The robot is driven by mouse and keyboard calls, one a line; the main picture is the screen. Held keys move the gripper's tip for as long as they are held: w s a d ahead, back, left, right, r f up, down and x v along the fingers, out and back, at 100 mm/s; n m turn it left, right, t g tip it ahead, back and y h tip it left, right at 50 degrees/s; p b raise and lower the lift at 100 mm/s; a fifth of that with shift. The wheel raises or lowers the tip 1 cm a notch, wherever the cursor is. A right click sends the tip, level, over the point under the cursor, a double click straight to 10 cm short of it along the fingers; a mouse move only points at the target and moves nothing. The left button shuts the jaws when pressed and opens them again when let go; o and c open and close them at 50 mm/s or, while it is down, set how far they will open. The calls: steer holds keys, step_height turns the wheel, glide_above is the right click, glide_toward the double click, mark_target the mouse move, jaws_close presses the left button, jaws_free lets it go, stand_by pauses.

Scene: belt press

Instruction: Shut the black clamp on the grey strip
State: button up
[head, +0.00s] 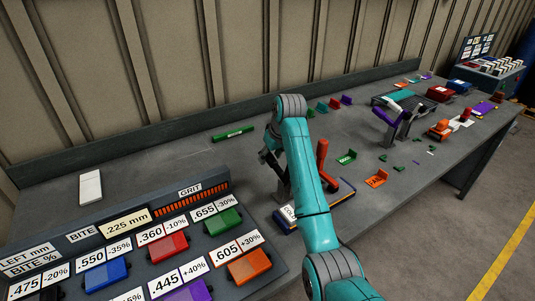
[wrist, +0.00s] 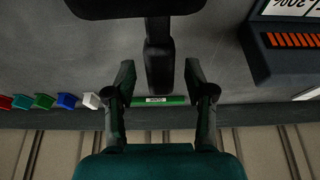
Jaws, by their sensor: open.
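My gripper (wrist: 160,68) is open in the wrist view, with one finger on each side of a dark upright post (wrist: 159,60). The post joins a wide black piece (wrist: 130,8) at the top edge; this looks like part of the black clamp, but its state is unclear. I cannot tell whether the fingers touch the post. In the head view my gripper (head: 268,158) is partly hidden by my teal arm, above a press with a red lever (head: 322,160) and a labelled base (head: 286,219). I cannot make out the grey strip.
A slim green bar (head: 233,133) lies behind the press; it also shows in the wrist view (wrist: 160,100). A control panel (head: 150,250) with coloured blocks fills the lower left. A white block (head: 90,187) lies behind it. A purple-lever press (head: 385,115) stands right.

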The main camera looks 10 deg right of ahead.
mark_target(283, 174)
steer(key=shift+f, duration=0.1)
jaws_close()
stand_by(0.4)
steer(key=shift+s+r+t, duration=0.3)
steer(key=shift+r+t, duration=0.1)
steer(key=shift+t, duration=0.1)
steer(key=shift+s+d+r+t+y, duration=0.3)
steer(key=shift+s+r+t+y, duration=0.3)
steer(key=shift+t, duration=0.5)
steer(key=s+t, duration=0.1)
steer(key=s+r+t, duration=0.1)
steer(key=s+t+y, duration=0.1)
steer(key=shift+d+r, duration=0.3)
steer(key=shift+d, duration=0.1)
steer(key=t, duration=0.1)
steer(key=s+t, duration=0.2)
steer(key=shift+d+r+y, duration=0.25)
steer(key=shift+d+y, duration=0.1)
steer(key=shift+y, duration=0.05)
steer(key=shift+s+d+t+y, duration=0.25)
steer(key=shift+s+t+y, duration=0.05)
steer(key=shift+s+t, duration=0.5)
steer(key=shift+s+d+t+y, duration=0.3)
steer(key=shift+s+t, duration=0.35)
steer(key=shift+t, duration=0.25)
